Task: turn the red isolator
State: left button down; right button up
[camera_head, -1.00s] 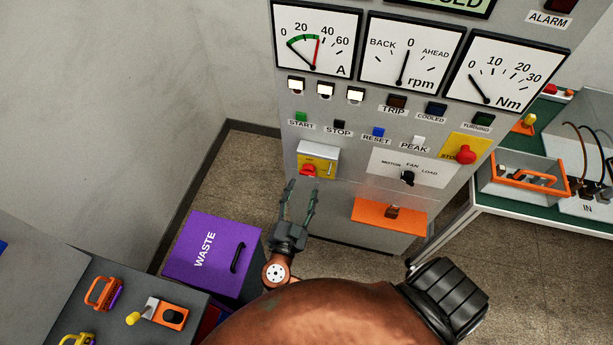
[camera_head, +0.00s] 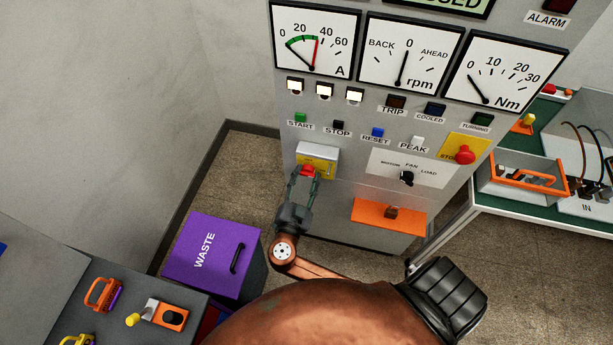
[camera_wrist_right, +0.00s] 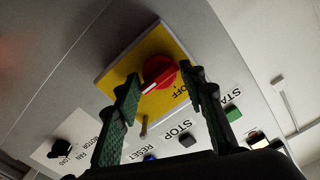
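The red isolator (camera_head: 307,169) is a round red knob on a yellow plate (camera_head: 327,166) at the lower left of the grey panel. In the right wrist view the red knob (camera_wrist_right: 159,71) sits on the yellow plate (camera_wrist_right: 113,75), with "OFF" lettering beside it. My right gripper (camera_head: 302,176) is at the isolator; its fingers are apart, one on each side of the knob, in the wrist view (camera_wrist_right: 160,90). I cannot tell whether either finger touches the knob. My left gripper is not seen.
A purple waste bin (camera_head: 206,264) stands left of my right arm. An orange ledge (camera_head: 375,216) juts from the panel to the right. Start (camera_head: 300,118) and stop (camera_head: 338,125) buttons sit above the isolator. A green bench (camera_head: 490,202) is at right.

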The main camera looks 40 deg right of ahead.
jog(key=c, duration=0.4)
jog(key=shift+c, duration=0.2)
jog(key=shift+n, duration=0.3)
jog(key=n, duration=0.3)
jog(key=shift+a+n, duration=0.1)
jog(key=shift+n, duration=0.2)
jog(key=n+p, duration=0.1)
jog(key=n, duration=0.3)
jog(key=shift+w+r+n, duration=0.1)
jog(key=shift+n, duration=0.2)
jog(key=n+p, duration=0.2)
jog(key=n, duration=0.3)
jog(key=shift+w+a, duration=0.1)
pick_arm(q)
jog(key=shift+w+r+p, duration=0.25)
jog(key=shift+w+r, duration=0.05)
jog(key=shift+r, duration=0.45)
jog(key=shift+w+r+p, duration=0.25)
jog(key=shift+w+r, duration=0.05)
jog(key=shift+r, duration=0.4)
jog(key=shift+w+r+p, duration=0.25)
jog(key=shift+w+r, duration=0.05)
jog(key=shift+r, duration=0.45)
pick_arm(e)
jog(key=shift+n, duration=2)
